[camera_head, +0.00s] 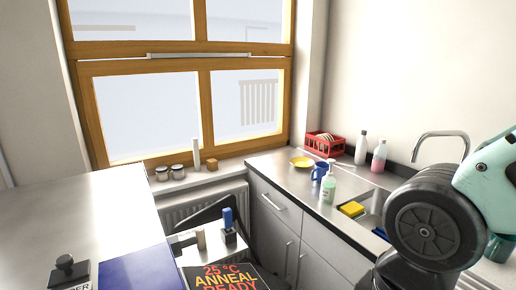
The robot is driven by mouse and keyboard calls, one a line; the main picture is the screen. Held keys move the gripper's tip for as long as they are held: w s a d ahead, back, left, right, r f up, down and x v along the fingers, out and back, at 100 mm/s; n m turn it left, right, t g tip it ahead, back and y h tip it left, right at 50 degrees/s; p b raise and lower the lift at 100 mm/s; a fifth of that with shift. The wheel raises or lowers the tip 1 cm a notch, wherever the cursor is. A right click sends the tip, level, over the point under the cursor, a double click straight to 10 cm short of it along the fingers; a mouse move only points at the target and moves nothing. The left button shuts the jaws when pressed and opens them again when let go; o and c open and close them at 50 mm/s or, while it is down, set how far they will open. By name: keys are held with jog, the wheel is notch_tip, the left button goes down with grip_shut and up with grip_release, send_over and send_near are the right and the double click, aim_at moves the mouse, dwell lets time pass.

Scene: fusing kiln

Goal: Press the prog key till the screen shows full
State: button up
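A dark screen (222,280) at the bottom edge, left of middle, shows "25 °C ANNEAL READY" in orange and red letters. Its lower part is cut off by the picture's edge. I cannot make out a key marked prog in this view. My gripper is not in view; only part of my arm shows at the right.
Behind the screen, a blue-topped upright piece (228,220) and a beige one (201,238) stand on a metal surface. A black knob (66,270) is at lower left.

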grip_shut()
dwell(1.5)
